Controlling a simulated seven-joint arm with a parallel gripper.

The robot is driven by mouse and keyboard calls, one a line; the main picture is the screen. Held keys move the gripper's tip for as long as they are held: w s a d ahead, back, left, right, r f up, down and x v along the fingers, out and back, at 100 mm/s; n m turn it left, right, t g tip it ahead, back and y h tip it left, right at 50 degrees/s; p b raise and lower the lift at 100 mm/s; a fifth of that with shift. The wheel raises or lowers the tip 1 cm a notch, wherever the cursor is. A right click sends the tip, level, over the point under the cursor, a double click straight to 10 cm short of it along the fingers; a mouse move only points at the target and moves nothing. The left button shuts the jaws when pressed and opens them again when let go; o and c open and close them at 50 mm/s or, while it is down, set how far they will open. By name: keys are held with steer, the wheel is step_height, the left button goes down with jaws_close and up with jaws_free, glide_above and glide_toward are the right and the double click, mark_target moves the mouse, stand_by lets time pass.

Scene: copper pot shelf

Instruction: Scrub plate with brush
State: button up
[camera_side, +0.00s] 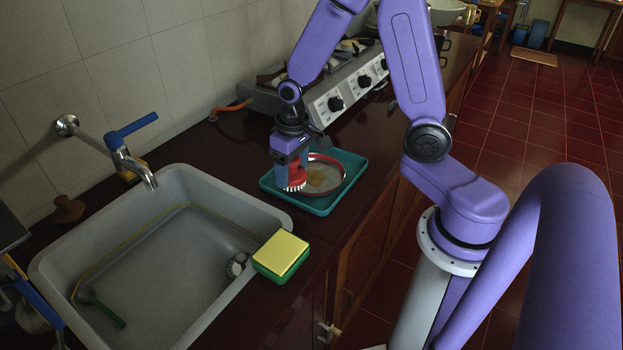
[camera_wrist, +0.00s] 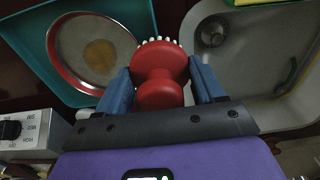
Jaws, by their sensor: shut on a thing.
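My gripper (camera_side: 290,158) is shut on a red brush (camera_side: 296,179) with white bristles pointing down. In the wrist view the brush (camera_wrist: 159,75) sits between the two blue fingers of my gripper (camera_wrist: 161,88). The plate (camera_side: 325,178) has a red rim and a pale middle with a yellow-brown stain (camera_side: 318,180). The plate lies on a teal tray (camera_side: 318,209). In the side view the brush is at the plate's left edge. In the wrist view it is right of the plate (camera_wrist: 67,65). I cannot tell whether the bristles touch anything.
A grey sink (camera_side: 180,262) with a blue-handled tap (camera_side: 130,150) is at the left. A yellow and green sponge (camera_side: 281,256) lies at its right edge. A stove (camera_side: 345,95) stands behind the tray. The counter's front edge is close to the tray.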

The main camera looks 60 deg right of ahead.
steer(key=w+d+r, duration=0.1)
steer(key=w+d, duration=0.2)
steer(key=d, duration=0.8)
steer(key=shift+d+f, duration=0.1)
steer(key=shift+f, duration=3.35)
steer(key=shift+s+f, duration=0.5)
steer(key=shift+f, duration=0.15)
steer(key=shift+c, duration=0.3)
steer(key=shift+s+d, duration=0.15)
steer(key=shift+s, duration=1.1)
steer(key=shift+w+r, duration=0.1)
steer(key=shift+w, duration=1.85)
step_height(320, 180, up, 8)
steer(key=shift+s+r, duration=0.1)
steer(key=shift+f, duration=0.3)
